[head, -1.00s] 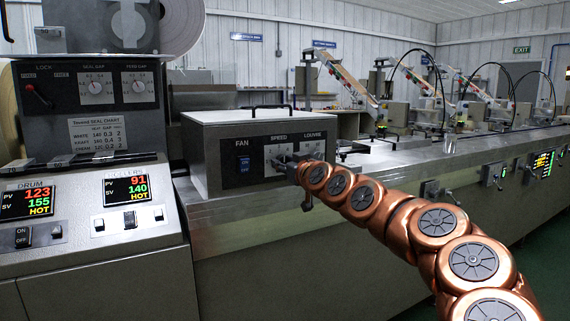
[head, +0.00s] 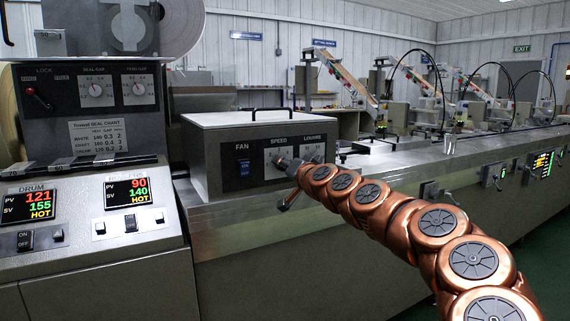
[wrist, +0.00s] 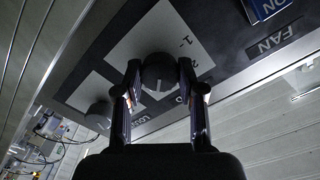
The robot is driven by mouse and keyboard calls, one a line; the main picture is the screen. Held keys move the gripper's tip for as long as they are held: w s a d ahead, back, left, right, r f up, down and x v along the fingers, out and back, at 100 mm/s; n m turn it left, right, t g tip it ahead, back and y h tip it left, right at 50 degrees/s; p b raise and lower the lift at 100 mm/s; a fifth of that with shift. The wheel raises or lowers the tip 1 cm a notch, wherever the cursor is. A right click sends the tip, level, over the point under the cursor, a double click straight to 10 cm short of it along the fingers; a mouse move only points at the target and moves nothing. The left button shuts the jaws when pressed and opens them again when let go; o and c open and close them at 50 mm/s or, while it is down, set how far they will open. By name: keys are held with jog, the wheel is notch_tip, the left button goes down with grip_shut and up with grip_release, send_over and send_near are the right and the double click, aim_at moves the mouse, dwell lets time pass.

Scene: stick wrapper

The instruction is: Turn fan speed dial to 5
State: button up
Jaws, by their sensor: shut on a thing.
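The fan speed dial (wrist: 159,72) is a dark round knob on a white scale plate (wrist: 135,42). In the wrist view my gripper (wrist: 160,80) is shut on it, one finger on each side. The digits 1 and 2 show beside the dial; the rest of its scale is hidden or too small to read. In the head view my gripper (head: 284,162) reaches the panel under the word SPEED and covers most of the dial. The wrist view is strongly tilted against the panel.
The louvre dial (wrist: 98,116) sits close beside my gripper. The blue fan switch (head: 244,166) is left of the speed plate. The grey fan box (head: 210,160) stands on a metal bench. A control console (head: 100,240) with displays is at the left.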

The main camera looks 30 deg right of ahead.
jog(key=shift+d+m+p, duration=0.1)
jog(key=shift+m+p, duration=1.75)
jog(key=shift+m, duration=2.15)
jog(key=o, duration=1.1)
jog(key=shift+o, duration=0.2)
jog(key=shift+s, duration=0.1)
jog(key=s+a, duration=0.1)
jog(key=s, duration=1)
jog(key=shift+s, duration=0.4)
